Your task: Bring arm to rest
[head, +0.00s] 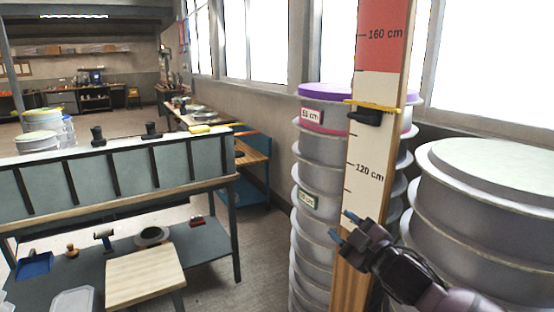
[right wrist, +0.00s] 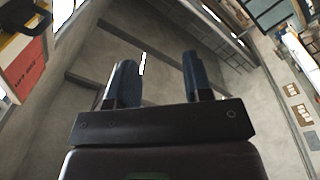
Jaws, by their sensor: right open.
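My right gripper (head: 348,228) reaches in from the lower right in the head view, in front of the lower part of a tall wooden measuring board. In the right wrist view its two blue fingers (right wrist: 157,80) stand apart with nothing between them. My left gripper and arm are not in view.
The measuring board (head: 369,150), marked 120 cm and 160 cm, carries a black and yellow slider (head: 368,115). Stacked grey moulds (head: 310,235) stand behind it, and large round moulds (head: 480,215) at right. A workbench (head: 110,200) stands left; bare floor (head: 255,270) lies between.

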